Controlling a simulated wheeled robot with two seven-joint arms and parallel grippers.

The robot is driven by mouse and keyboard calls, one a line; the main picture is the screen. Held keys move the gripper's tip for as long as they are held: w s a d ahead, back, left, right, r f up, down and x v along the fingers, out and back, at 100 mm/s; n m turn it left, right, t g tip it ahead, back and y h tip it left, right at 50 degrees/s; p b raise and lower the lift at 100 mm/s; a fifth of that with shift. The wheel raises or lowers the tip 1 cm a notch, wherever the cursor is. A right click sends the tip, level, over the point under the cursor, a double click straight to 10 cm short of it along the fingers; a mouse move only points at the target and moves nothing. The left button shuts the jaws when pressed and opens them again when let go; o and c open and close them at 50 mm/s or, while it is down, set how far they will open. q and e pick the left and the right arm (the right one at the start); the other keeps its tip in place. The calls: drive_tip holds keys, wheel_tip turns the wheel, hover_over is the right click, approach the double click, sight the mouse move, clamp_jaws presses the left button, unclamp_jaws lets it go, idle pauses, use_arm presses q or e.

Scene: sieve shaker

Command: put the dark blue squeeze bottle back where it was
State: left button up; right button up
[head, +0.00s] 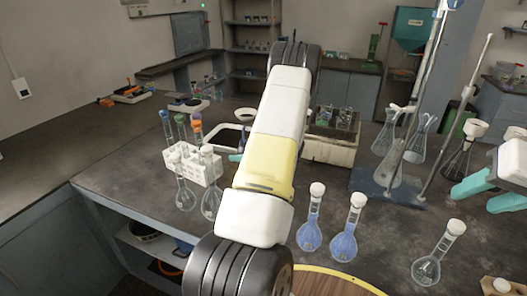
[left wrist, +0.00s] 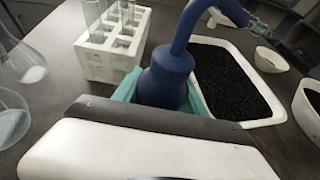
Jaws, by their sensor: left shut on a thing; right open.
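The dark blue squeeze bottle (left wrist: 166,80), with its long bent spout, is in the left wrist view between the teal fingers of my left gripper (left wrist: 158,92). That gripper is shut on it, and the bottle looks roughly upright. Its lower part is hidden, so I cannot tell whether it touches the bench. In the head view my left arm hides nearly all of the bottle and the gripper. My right gripper (head: 490,190) is at the right edge of the head view, open and empty.
A white tray of black granules (left wrist: 280,110) is right beside the bottle. A white test tube rack (left wrist: 82,62) stands to its left, with flasks (head: 184,190) nearby. Blue-filled flasks (head: 343,243) and a retort stand (head: 445,120) are at right. The front left bench is clear.

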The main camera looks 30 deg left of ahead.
use_arm(q)
drive_tip(key=shift+f, duration=0.9)
drive_tip(key=shift+f, duration=0.1)
drive_tip(key=o, duration=0.7)
drive_tip(key=shift+f, duration=0.1)
drive_tip(key=shift+r, duration=0.25)
drive_tip(key=w+v, duration=0.1)
drive_tip(key=v, duration=1)
drive_tip(key=shift+s+d, duration=0.45)
drive_tip(key=shift+s, duration=0.05)
drive_tip(key=shift+r, duration=0.15)
